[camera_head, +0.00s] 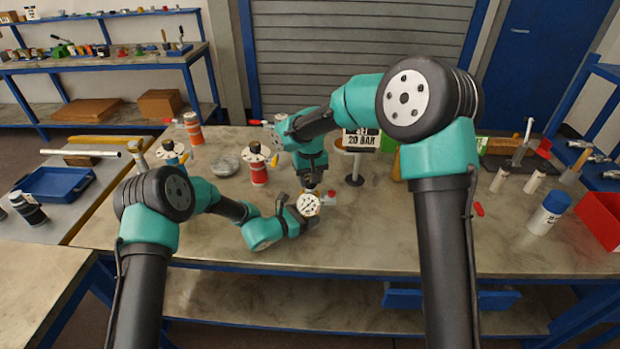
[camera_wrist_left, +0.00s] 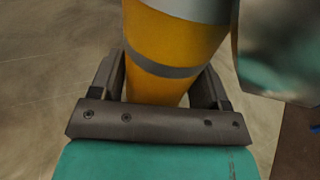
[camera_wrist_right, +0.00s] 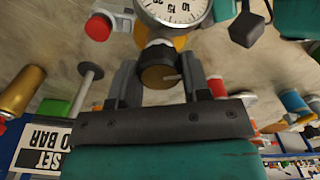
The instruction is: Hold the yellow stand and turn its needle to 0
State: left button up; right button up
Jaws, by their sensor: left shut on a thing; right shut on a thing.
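My right gripper (camera_wrist_right: 162,78) is shut on a dark yellowish knob (camera_wrist_right: 158,74) with a pale mark, just by the dial. Arms hide most of the stand in the head view.
A sign reading "SET 20 BAR" (camera_head: 361,141) stands behind my right arm. A red-capped fitting (camera_wrist_right: 98,27) is beside the dial. A white-and-blue bottle (camera_head: 548,212) and red bin (camera_head: 601,218) are at right. The front table is clear.

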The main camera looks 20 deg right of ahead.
jog(key=o, duration=0.9)
notch_tip(320, 180, up, 12)
dwell(0.5)
dwell(0.7)
